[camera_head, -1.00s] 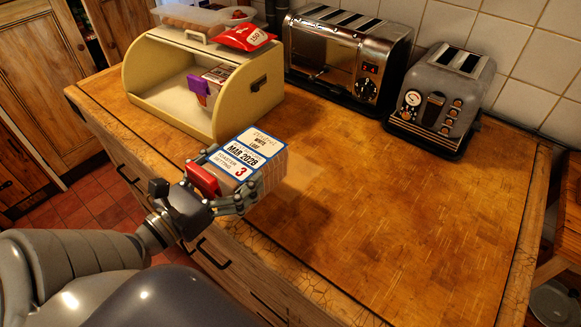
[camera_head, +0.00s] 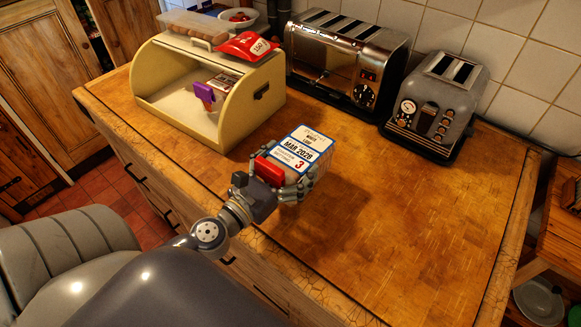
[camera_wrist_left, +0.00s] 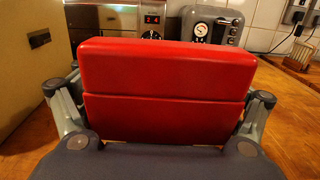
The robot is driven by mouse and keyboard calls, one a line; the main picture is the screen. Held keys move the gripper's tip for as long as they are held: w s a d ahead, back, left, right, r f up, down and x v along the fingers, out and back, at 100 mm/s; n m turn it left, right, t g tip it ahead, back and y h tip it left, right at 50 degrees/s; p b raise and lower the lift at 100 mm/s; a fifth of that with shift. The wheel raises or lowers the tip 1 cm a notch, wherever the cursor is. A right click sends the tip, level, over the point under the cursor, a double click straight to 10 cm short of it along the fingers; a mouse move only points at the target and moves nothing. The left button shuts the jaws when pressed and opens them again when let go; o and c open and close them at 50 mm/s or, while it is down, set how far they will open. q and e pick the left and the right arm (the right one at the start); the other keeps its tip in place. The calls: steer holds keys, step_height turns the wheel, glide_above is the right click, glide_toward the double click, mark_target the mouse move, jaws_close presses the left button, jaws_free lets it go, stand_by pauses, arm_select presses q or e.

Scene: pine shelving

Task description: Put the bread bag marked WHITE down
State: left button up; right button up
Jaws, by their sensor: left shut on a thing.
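The bread bag marked WHITE (camera_head: 306,147) has a white and blue label with the date MAR 2028 and a red 3. A red clip-like block (camera_head: 270,170) is at its near end; it fills the left wrist view (camera_wrist_left: 165,90) and hides the bag there. My left gripper (camera_head: 291,181) is shut on the bag, its fingers along both sides. The bag is over the wooden worktop (camera_head: 420,230), with a shadow to its right; I cannot tell whether it touches. My right gripper is not in view.
A cream bread bin (camera_head: 252,110) stands open at the back left, with a purple-clipped bag (camera_head: 207,95) inside and a red packet (camera_head: 246,46) on top. A chrome toaster (camera_head: 340,65) and a grey toaster (camera_head: 435,105) stand at the back. The worktop's middle and right are clear.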

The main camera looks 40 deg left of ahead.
arm_select(q)
step_height(320, 180, down, 4)
steer(key=shift+r+b, duration=0.2)
steer(key=shift+b, duration=1)
steer(key=o, duration=1.3)
steer(key=shift+f, duration=0.1)
steer(key=shift+c, duration=0.2)
steer(key=shift+o, duration=0.2)
